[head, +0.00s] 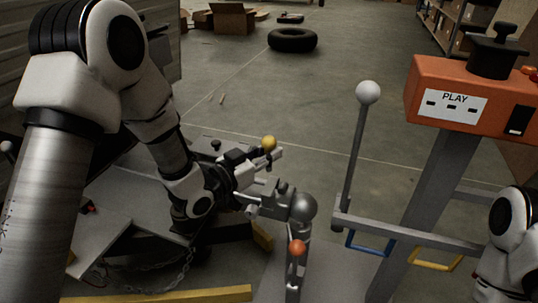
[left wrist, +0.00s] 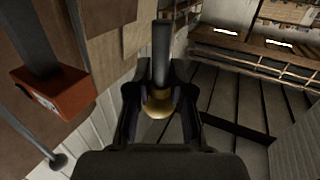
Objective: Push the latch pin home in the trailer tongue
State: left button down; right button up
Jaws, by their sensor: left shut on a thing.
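The trailer tongue's grey coupler (head: 268,197) is at the middle of the head view, beside a round grey ball (head: 303,207). My left gripper (head: 262,163) is above the coupler, its fingers pointing right. It is shut on a piece with a yellow knob (head: 268,143), which looks like the latch pin. In the left wrist view, the brass-coloured knob (left wrist: 158,104) shows between the fingers of my left gripper (left wrist: 160,90), with a dark bar (left wrist: 161,50) beyond it. How deep the pin sits is hidden by the gripper. My right gripper is out of view.
A tall lever with a white ball (head: 367,92) stands right of the coupler. A short lever with an orange ball (head: 296,247) is in front. An orange box marked PLAY (head: 460,95) is on a grey post at right.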

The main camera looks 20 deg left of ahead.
aim_at(268, 171)
pick_arm(q)
notch_tip(268, 171, down, 5)
jog(key=b, duration=0.3)
jog(key=shift+b, duration=0.3)
jog(key=shift+f, duration=0.45)
jog(key=shift+s, duration=0.1)
dwell(1.1)
jog(key=shift+f+b, duration=1.75)
jog(key=shift+f, duration=0.95)
jog(key=c, duration=1)
grip_release()
jog(key=shift+o, duration=0.2)
